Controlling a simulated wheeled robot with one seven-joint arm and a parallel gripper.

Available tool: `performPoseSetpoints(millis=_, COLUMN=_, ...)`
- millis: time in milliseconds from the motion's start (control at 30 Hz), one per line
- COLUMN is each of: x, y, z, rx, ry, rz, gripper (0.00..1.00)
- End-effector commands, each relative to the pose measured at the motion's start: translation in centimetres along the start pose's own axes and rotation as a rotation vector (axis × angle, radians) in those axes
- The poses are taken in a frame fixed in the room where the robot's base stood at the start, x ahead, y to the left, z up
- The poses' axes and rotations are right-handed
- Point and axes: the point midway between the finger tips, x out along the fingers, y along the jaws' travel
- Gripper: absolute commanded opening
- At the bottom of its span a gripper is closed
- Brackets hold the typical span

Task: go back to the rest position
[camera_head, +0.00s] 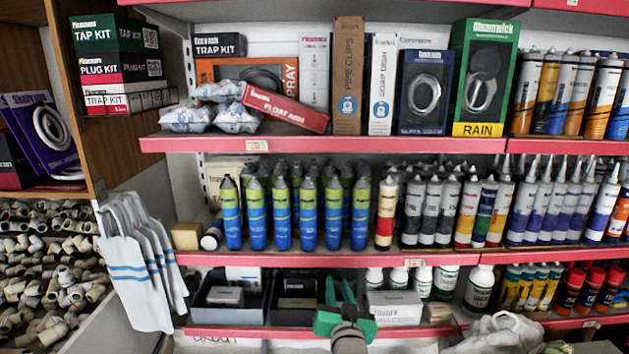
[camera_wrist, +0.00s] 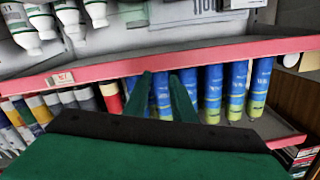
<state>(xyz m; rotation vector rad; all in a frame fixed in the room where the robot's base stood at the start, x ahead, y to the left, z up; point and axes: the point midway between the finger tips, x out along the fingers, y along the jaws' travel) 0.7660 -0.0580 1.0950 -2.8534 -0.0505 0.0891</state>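My gripper (camera_head: 338,284) is low in the middle of the head view, in front of the lower shelf. Its two green fingers point up and stand apart, with nothing held between them. In the wrist view the fingers (camera_wrist: 161,75) also show a gap, with blue bottles behind it. The wrist picture looks upside down.
Blue bottles with green tops (camera_head: 283,215) stand on the middle shelf (camera_head: 300,259), above my gripper. Black bins (camera_head: 230,298) and a white box (camera_head: 395,308) stand on the lower shelf. White bags (camera_head: 140,265) hang at left; a white plastic bag (camera_head: 500,332) lies at lower right.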

Motion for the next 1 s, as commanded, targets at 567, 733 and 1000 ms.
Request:
performPoseSetpoints(millis=567, x=-13.5, y=2.0, z=19.3, rx=-0.024, ry=-0.049, rz=0.066, gripper=0.23)
performPoseSetpoints(millis=733, x=-18.7, y=2.2, z=23.1, rx=-0.045, ry=-0.062, rz=0.082, gripper=0.23)
performPoseSetpoints(millis=1000, x=-27.4, y=2.1, z=27.2, rx=-0.090, ry=-0.088, rz=0.099, gripper=0.23)
